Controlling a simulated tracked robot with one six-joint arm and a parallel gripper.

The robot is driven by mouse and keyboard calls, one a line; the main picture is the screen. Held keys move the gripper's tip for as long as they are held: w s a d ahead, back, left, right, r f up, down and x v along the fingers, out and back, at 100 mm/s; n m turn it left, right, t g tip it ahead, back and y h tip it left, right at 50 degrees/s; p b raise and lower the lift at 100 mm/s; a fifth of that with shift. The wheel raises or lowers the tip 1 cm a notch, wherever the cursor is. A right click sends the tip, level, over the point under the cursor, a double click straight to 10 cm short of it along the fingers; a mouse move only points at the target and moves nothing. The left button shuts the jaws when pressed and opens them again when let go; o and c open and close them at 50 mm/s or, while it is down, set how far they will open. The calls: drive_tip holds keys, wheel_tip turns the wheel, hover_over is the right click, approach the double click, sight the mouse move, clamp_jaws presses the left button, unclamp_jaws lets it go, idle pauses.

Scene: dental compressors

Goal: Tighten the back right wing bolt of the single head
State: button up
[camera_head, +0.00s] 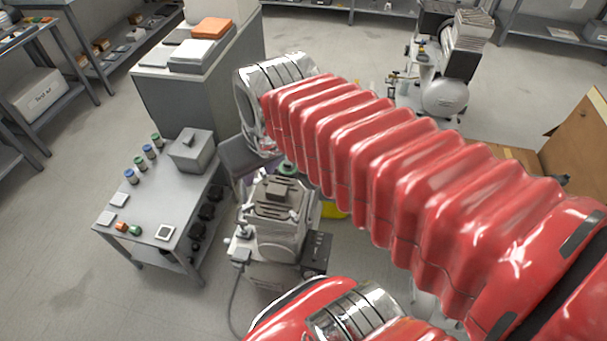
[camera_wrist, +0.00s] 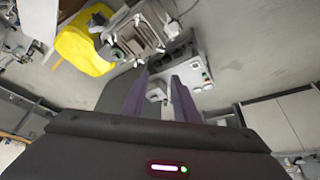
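A compressor with a finned grey head (camera_head: 275,212) stands near the middle of the head view, beside the grey table. It appears to be the single head. A finned unit (camera_wrist: 138,36) with small pale parts at its corners shows at the top of the wrist view; I cannot tell which is the back right wing bolt. My gripper (camera_wrist: 160,75) has two purple fingers, apart with nothing gripped between them. In the head view my dark gripper body is beyond the head, left of a green part (camera_head: 287,169); its fingertips are not clear there.
A grey table (camera_head: 180,212) with a grey box (camera_head: 191,151) and several small parts stands left of the compressor. A cabinet (camera_head: 200,95) is behind. A yellow object (camera_wrist: 82,44) lies near the unit. Another compressor (camera_head: 443,85) stands at the back right. Open floor lies between.

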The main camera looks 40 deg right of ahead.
drive_tip(key=w+d+f+g, duration=0.2)
drive_tip(key=w+d+f, duration=0.4)
drive_tip(key=d, duration=0.4)
drive_tip(key=w+d+f+g, duration=0.2)
drive_tip(key=w+d+f, duration=0.5)
drive_tip(key=d+f, duration=0.1)
drive_tip(key=shift+d+f+g, duration=0.4)
drive_tip(key=shift+d, duration=0.5)
drive_tip(key=shift+f, duration=0.1)
wheel_tip(320, 180, down, 14)
drive_tip(key=shift+r, duration=0.2)
drive_tip(key=shift+c, duration=0.7)
clamp_jaws()
drive_tip(key=shift+a+m, duration=0.1)
drive_tip(key=shift+m, duration=0.2)
